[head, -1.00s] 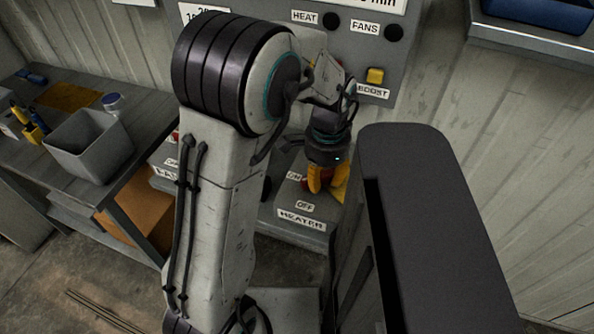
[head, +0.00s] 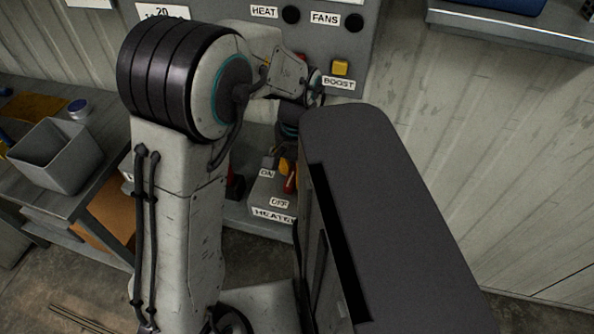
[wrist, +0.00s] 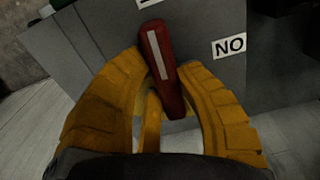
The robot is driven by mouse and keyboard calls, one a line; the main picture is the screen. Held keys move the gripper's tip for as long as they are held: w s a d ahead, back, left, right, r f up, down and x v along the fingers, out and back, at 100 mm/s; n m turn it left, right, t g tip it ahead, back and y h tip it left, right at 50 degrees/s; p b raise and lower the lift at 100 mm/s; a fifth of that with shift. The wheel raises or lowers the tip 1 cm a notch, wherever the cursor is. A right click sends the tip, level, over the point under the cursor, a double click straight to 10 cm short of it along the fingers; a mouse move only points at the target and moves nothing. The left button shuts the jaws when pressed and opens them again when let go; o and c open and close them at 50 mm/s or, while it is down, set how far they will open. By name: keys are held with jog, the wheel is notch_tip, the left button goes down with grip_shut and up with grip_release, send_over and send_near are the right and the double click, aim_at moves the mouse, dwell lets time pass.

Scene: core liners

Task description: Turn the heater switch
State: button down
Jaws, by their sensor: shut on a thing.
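The heater switch is a red handle with a white stripe (wrist: 160,65), set on a grey box (head: 265,195) labelled ON, OFF and HEATER. My gripper (wrist: 165,105) has its yellow fingers closed around the handle's near part in the wrist view. The striped end sticks out beyond the fingers, toward a cut-off label at the top edge; the ON label (wrist: 229,45) shows upside down to its right. In the head view the red handle (head: 290,184) points toward the OFF label (head: 279,202). My gripper (head: 285,166) is partly hidden there by a dark part in front.
The wall panel above carries HEAT and FANS knobs (head: 354,23) and a yellow BOOST button (head: 340,67). A workbench with a grey bin (head: 54,157) stands at left. A shelf (head: 510,35) juts from the wall at upper right. Bare wall lies below it.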

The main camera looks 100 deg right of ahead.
jog(key=shift+f+n, duration=0.15)
jog(key=shift+n, duration=0.35)
jog(key=c, duration=0.8)
grip_release()
jog(key=shift+c, duration=0.2)
jog(key=shift+r, duration=0.2)
notch_tip(320, 180, up, 12)
jog(key=shift+f, duration=0.15)
dwell(0.4)
